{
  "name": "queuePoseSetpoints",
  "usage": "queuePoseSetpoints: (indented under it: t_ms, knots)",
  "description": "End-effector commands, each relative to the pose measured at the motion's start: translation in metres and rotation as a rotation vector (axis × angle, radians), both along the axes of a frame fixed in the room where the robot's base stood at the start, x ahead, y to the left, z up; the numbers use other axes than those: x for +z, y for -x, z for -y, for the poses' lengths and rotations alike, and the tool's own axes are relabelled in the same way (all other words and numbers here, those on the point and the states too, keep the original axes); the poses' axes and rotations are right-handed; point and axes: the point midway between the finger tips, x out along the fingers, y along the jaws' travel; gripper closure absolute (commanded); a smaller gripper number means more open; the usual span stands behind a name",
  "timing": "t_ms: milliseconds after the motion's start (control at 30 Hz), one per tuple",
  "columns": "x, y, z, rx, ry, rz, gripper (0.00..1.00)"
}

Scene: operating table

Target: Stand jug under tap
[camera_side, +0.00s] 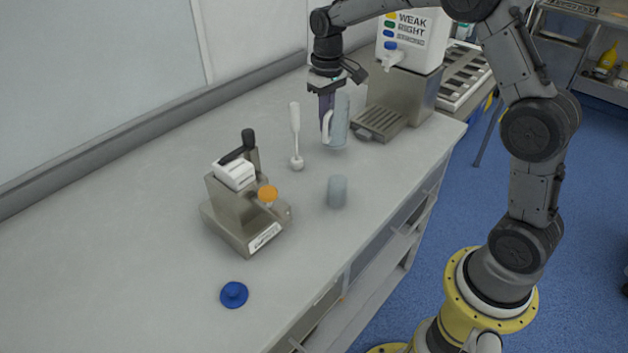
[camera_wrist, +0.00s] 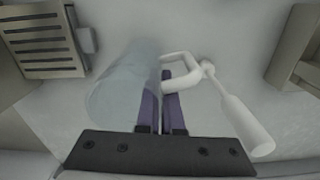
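The jug (camera_side: 341,121) is a tall, translucent blue-grey vessel with a white handle, upright left of the drip tray (camera_side: 382,123). My gripper (camera_side: 326,112) points down at its handle side. In the wrist view the jug (camera_wrist: 120,88) is left of the purple fingers (camera_wrist: 161,108), which are close together at the white handle (camera_wrist: 185,84) and appear shut on it. Their exact contact is partly hidden. Whether the jug's base touches the counter is unclear. The blue tap (camera_side: 391,46) is on a white labelled container (camera_side: 415,38), above and right of the jug.
A white brush-like tool (camera_side: 295,130) stands close left of the jug; it also shows in the wrist view (camera_wrist: 240,115). A translucent cup (camera_side: 338,191) stands in front. A metal device (camera_side: 240,205) and blue lid (camera_side: 234,294) are further left. The tray lies before the dispenser base.

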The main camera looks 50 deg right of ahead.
Motion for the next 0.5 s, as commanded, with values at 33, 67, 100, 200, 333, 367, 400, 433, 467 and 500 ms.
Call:
queuePoseSetpoints:
  t_ms: [33,67,100,200,333,367,400,433,467,500]
  knots:
    - [0.0005,-0.0002,0.0000,-0.051,0.000,0.001,1.00]
    - [0.0005,-0.0002,0.0000,-0.079,0.000,0.001,1.00]
    - [0.0005,-0.0002,0.0000,-0.113,0.000,0.001,1.00]
    - [0.0007,-0.0003,0.0000,-0.171,0.000,0.002,1.00]
    - [0.0008,-0.0001,0.0000,-0.197,0.000,0.002,1.00]
    - [0.0008,-0.0001,0.0000,-0.197,0.000,0.002,1.00]
    - [0.0009,-0.0002,0.0000,-0.194,0.000,0.002,1.00]
    - [0.0009,-0.0002,0.0000,-0.188,0.000,0.002,1.00]
    - [0.0008,-0.0001,0.0000,-0.179,0.000,0.002,1.00]
    - [0.0007,0.0000,0.0000,-0.158,0.000,0.001,1.00]
